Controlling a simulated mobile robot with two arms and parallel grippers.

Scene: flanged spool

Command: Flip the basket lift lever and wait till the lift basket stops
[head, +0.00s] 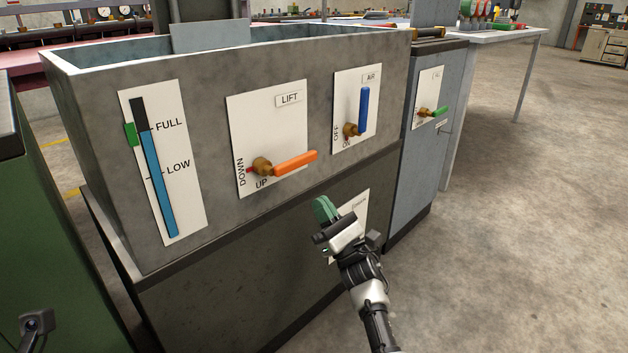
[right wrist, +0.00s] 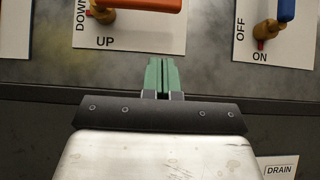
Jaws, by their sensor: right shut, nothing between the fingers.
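The orange lift lever (head: 295,163) sits on a white plate (head: 285,115) marked LIFT on the tank's front. Its handle points right and slightly up from a brass pivot; DOWN is marked left of the pivot and UP below it. The lever also shows at the top of the right wrist view (right wrist: 150,4). My right gripper (head: 322,205) is shut and empty, below and right of the lever and apart from it. Its green fingers (right wrist: 162,68) are together in the wrist view. The tank's inside is mostly hidden, and I cannot make out the lift basket with certainty.
A blue AIR lever (head: 364,108) points up, right of the lift plate. A FULL/LOW gauge (head: 160,165) is at the left. A green-handled lever (head: 438,112) is on the cabinet at the right. A green machine (head: 45,220) stands at the left. Open floor (head: 520,230) lies right.

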